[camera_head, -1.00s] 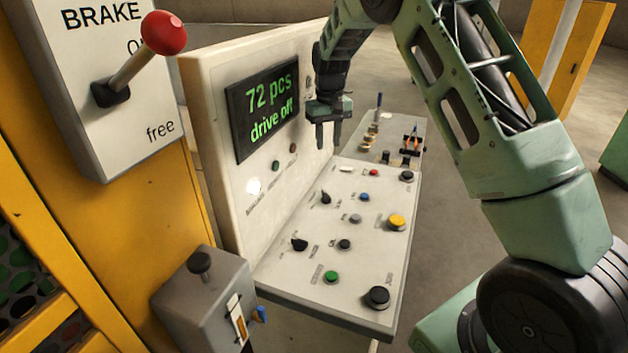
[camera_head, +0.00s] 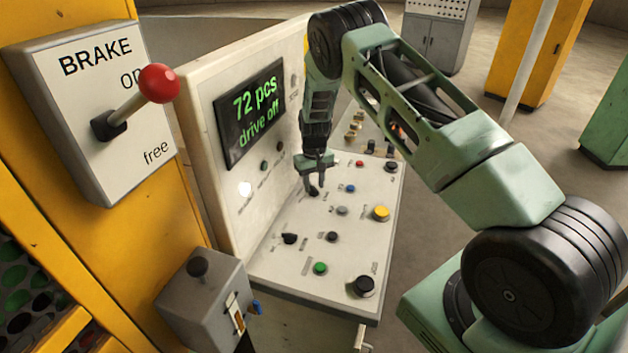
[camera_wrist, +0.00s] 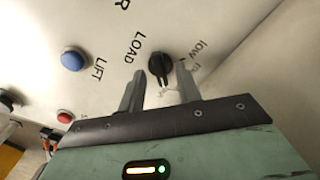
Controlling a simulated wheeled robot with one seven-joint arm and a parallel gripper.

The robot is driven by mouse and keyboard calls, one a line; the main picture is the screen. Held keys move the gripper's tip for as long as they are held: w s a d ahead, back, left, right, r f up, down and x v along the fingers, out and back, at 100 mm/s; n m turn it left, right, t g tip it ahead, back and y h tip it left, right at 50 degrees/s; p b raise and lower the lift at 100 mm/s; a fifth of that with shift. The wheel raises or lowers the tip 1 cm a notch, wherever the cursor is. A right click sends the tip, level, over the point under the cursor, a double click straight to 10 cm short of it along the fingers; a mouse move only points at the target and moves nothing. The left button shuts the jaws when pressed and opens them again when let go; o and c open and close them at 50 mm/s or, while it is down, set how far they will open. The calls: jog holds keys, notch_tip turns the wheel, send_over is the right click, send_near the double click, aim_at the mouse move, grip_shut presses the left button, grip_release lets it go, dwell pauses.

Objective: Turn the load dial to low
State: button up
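The load dial (camera_wrist: 160,67) is a small black knob on the pale control panel, beside the printed word LOAD in the wrist view. The word "low" is printed to its right, with another label partly hidden by a finger. My gripper (camera_head: 314,184) is over the dial in the head view. In the wrist view its two grey fingers are apart, one on either side of the dial, with gaps visible. The dial's exact pointing direction is hard to tell.
A blue LIFT button (camera_wrist: 75,59) sits left of the dial in the wrist view. The upright display panel (camera_head: 251,110) reads "72 pcs, drive off". Yellow (camera_head: 381,213) and green (camera_head: 320,268) buttons are nearby. A red-knobbed brake lever (camera_head: 158,84) stands at left.

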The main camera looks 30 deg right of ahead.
jog(key=shift+f, duration=0.35)
grip_shut()
